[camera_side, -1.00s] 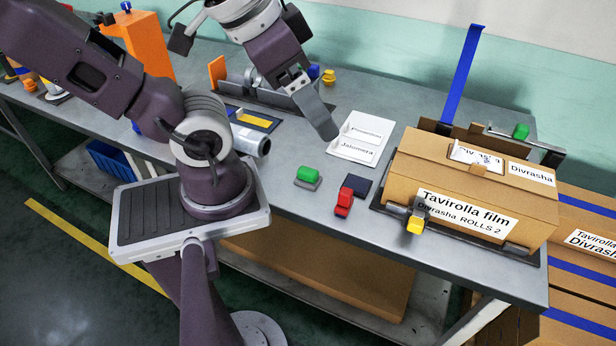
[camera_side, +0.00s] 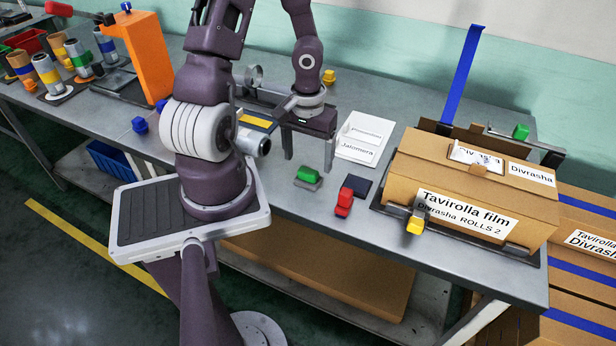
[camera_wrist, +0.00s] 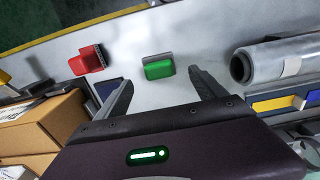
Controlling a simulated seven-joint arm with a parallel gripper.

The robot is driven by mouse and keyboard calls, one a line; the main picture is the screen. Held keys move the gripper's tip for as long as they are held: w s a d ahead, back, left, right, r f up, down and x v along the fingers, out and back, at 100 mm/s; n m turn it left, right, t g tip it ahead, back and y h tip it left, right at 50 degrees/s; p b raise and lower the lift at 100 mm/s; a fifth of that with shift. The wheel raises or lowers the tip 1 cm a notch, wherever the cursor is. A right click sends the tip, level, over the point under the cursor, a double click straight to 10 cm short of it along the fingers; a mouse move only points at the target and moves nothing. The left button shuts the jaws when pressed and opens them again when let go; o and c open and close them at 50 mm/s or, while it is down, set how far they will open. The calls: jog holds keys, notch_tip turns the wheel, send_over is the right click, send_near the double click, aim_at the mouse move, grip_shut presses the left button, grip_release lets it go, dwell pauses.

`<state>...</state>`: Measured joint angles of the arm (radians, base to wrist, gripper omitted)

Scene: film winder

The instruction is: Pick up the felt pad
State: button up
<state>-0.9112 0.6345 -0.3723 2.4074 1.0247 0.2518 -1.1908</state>
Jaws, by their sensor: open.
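A green block on a grey base (camera_side: 309,174), which looks like the felt pad, lies on the bench top. In the wrist view it (camera_wrist: 158,67) sits between and just beyond the two fingertips. My gripper (camera_side: 309,160) is open and empty, pointing down above and slightly behind the green block. It also shows in the wrist view (camera_wrist: 160,80), its fingers apart. A clear gap to the block is hard to judge. A red block with a dark ribbed side (camera_wrist: 88,60) lies nearby; it also shows in the side view (camera_side: 344,202).
A dark square pad (camera_side: 360,186) lies beside the red block. White labelled cards (camera_side: 360,137) lie behind it. A film roll (camera_wrist: 275,60) is on the other side of my gripper. A large carton (camera_side: 470,185) with a yellow-handled clamp (camera_side: 415,224) stands at right.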

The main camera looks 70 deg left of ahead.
aim_at(308, 171)
jog(key=f, duration=0.3)
jog(key=shift+d+f, duration=0.25)
jog(key=shift+f, duration=0.15)
jog(key=shift+a+f, duration=0.1)
jog(key=shift+f, duration=0.45)
jog(key=c, duration=1.5)
jog(key=shift+o, duration=0.2)
jog(key=shift+r, duration=0.15)
